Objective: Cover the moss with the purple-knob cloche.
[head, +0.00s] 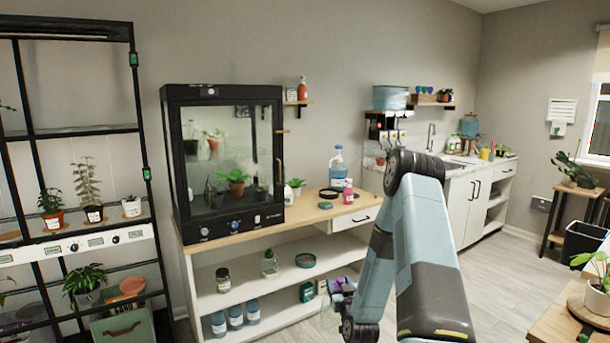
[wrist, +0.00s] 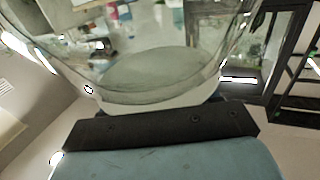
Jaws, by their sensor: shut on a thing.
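A clear glass cloche (wrist: 165,50) fills the upper part of the wrist view, close against my gripper (wrist: 160,112). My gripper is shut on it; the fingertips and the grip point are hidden. In the head view my gripper (head: 341,291) is low beside the front of the white shelf unit, partly behind my own arm. A small purple and glassy patch (head: 346,284) shows there, which looks like part of the cloche with its knob. I cannot make out the moss in either view.
The white shelf unit (head: 225,295) has a wooden top (head: 300,215) with a glass cabinet (head: 225,160), bottles and a dark round dish (head: 329,193). A black plant rack (head: 150,185) stands at left. A wooden table (head: 560,322) is at lower right. Floor (head: 500,275) between is clear.

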